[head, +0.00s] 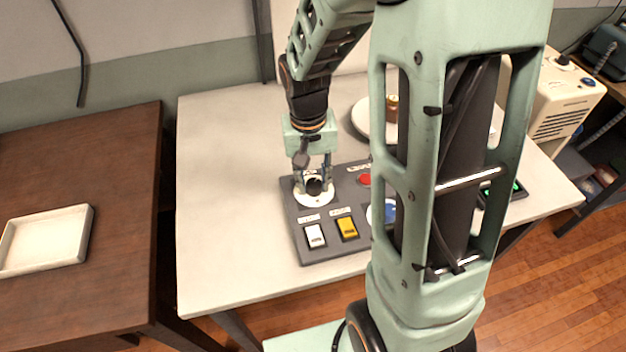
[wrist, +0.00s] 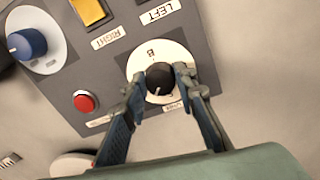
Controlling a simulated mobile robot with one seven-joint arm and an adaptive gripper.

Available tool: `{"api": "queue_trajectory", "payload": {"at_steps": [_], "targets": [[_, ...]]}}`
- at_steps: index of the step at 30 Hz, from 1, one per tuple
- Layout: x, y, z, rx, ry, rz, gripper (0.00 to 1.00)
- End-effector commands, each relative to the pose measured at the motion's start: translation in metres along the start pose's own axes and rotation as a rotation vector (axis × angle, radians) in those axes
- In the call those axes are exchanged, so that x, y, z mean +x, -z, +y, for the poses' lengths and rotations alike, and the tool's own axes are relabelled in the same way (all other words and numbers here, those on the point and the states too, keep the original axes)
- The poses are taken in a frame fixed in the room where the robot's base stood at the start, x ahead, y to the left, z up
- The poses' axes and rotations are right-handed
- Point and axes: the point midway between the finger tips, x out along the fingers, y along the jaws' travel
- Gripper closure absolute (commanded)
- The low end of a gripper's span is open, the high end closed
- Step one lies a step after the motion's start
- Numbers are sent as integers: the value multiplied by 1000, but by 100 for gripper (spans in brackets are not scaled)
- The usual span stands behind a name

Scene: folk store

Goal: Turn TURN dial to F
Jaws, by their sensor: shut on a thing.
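The TURN dial is a black knob on a round white plate (wrist: 140,62), at the upper left of a dark grey control panel (head: 318,247). The black knob (wrist: 160,80) shows in the wrist view with a white pointer line on its near side. A letter that looks like B is on the plate; other letters are hidden or too small to read. My gripper (wrist: 158,84) is shut on the knob, one finger on each side. In the head view my gripper (head: 314,186) comes down on the dial from above.
The panel also carries a white switch (head: 314,235), a yellow switch (head: 348,228), a red button (wrist: 85,101) and a blue knob (wrist: 28,43). The panel lies on a pale table (head: 225,200). A brown table with a white tray (head: 85,235) stands at left.

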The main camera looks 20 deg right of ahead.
Motion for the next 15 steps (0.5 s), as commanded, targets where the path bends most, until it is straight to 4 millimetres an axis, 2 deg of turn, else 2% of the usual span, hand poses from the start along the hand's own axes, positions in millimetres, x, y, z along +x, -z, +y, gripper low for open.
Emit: {"api": "queue_trajectory", "payload": {"at_steps": [15], "targets": [[-1,0,2,-469,0,26,98]]}}
